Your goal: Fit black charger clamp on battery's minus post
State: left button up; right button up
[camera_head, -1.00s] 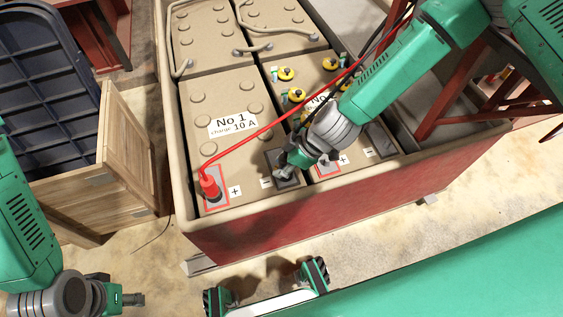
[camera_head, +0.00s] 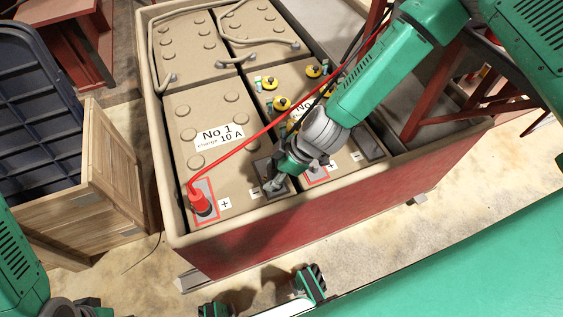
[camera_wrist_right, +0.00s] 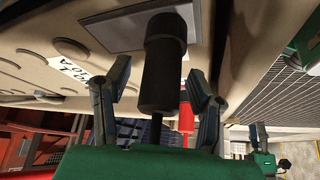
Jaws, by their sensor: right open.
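The black charger clamp (camera_wrist_right: 162,62) shows in the right wrist view as a dark cylinder with a wider collar, its end against a grey plate (camera_wrist_right: 128,32). My right gripper (camera_wrist_right: 159,85) is open, one finger on each side of the clamp, with gaps showing. In the head view my right gripper (camera_head: 274,184) is at the minus plate (camera_head: 263,169) of battery No 1 (camera_head: 205,110) and hides the post and most of the clamp. My left gripper (camera_head: 95,309) is at the bottom left, mostly cut off.
A red clamp (camera_head: 203,205) with a red cable stands on the plus post, left of my right gripper. The tray wall (camera_head: 225,228) runs along the front. Other batteries and yellow caps (camera_head: 282,103) lie behind. A wooden crate (camera_head: 110,165) stands at left.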

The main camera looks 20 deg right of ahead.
jog(key=v, duration=1)
jog(key=shift+d+r, duration=0.2)
jog(key=shift+r, duration=0.2)
